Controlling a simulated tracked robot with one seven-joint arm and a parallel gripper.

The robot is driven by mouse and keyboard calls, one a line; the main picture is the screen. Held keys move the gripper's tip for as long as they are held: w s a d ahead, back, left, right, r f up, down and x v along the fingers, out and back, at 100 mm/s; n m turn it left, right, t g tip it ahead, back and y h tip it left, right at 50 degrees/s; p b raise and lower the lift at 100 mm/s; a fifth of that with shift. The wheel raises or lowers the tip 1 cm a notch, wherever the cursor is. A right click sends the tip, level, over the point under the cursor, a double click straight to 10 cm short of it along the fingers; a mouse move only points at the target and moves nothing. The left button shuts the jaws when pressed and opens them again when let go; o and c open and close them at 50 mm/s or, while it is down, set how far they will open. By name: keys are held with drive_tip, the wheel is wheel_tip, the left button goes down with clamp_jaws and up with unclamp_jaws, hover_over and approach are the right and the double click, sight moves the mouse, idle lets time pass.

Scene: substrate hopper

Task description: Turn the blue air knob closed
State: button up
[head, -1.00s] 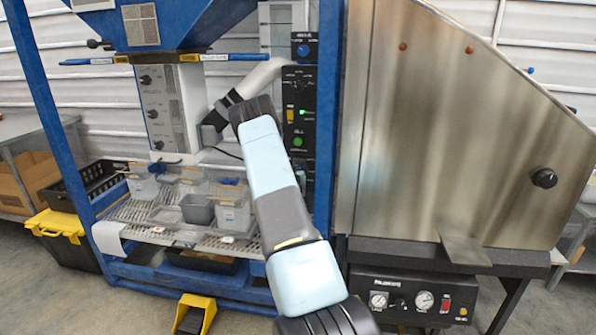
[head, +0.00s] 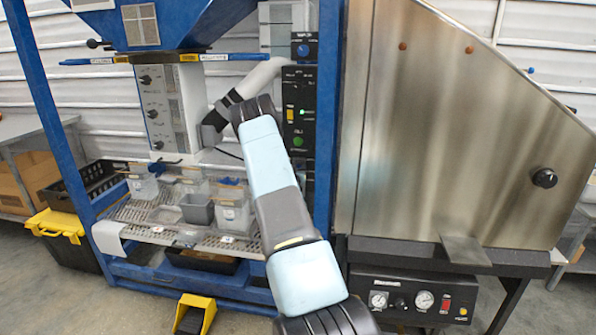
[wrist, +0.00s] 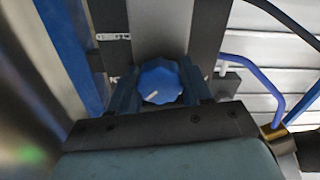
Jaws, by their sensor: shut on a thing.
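In the wrist view the blue air knob (wrist: 159,82) is round and lobed, with a short white pointer mark slanting across its face. My gripper (wrist: 160,92) has a dark finger on each side of the knob and is shut on it. In the head view my light blue and grey arm reaches up to the machine, and I cannot clearly make out the fingers there. A blue round knob (head: 303,50) shows on a small black box in the head view; I cannot tell whether it is the one held.
A black control panel (head: 299,115) with a green button stands right of my arm, beside a blue post (head: 326,110). A large steel hood (head: 445,130) fills the right. Plastic tubs (head: 197,209) sit on a mesh shelf. A blue tube (wrist: 258,72) runs right of the knob.

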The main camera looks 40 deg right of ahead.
drive_tip(key=shift+m, duration=0.3)
drive_tip(key=m, duration=0.3)
drive_tip(key=shift+m, duration=0.4)
drive_tip(key=m, duration=0.4)
drive_tip(key=shift+m, duration=0.3)
drive_tip(key=m, duration=0.5)
drive_tip(key=shift+s+d, duration=0.1)
drive_tip(key=shift+f+m, duration=0.15)
drive_tip(key=shift+m, duration=1.65)
drive_tip(key=shift+s+f, duration=0.1)
drive_tip(key=o, duration=0.8)
drive_tip(key=shift+d, duration=0.1)
drive_tip(key=shift+o, duration=1.3)
